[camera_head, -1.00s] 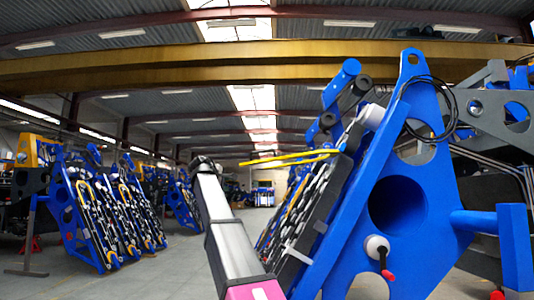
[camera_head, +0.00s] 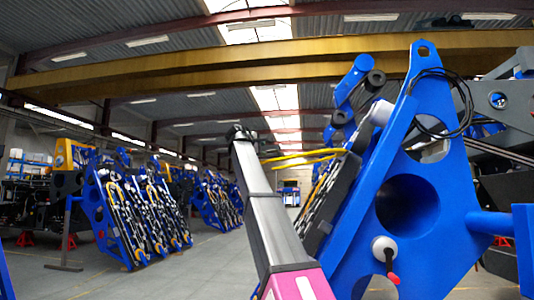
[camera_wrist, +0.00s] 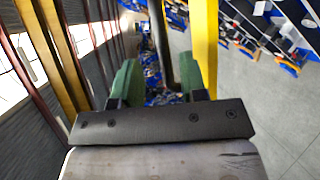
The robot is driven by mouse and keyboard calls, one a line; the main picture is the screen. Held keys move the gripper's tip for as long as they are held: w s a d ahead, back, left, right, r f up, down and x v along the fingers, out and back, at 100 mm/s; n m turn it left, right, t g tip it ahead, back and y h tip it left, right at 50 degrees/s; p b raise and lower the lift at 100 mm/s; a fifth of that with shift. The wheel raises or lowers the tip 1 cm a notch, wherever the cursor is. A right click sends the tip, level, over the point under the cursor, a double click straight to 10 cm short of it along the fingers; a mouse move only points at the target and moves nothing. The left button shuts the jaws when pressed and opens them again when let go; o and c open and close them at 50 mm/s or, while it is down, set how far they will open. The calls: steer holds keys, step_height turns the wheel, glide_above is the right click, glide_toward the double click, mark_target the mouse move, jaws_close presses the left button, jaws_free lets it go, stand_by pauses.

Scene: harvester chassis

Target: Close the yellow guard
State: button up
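The yellow guard shows in the head view as thin yellow bars (camera_head: 300,158) reaching left from the blue machine's upper edge. Their left ends meet the outline of my arm. In the wrist view a long yellow bar (camera_wrist: 205,45), likely part of the guard, runs up just right of my gripper's right finger. My gripper (camera_wrist: 158,82) has two green fingers standing apart. A dark rod shows between or beyond them; I cannot tell its depth or whether it is touched. In the head view my gripper (camera_head: 238,132) is small and dark at the arm's far end, left of the bars.
The large blue side plate (camera_head: 420,130) of the machine fills the right, with a black cable (camera_head: 455,85) at its top and a red-tipped handle (camera_head: 389,262) low down. Other blue machines (camera_head: 135,215) stand at left. The grey floor (camera_head: 215,265) between is open.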

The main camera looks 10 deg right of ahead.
steer(key=shift+x, duration=2.3)
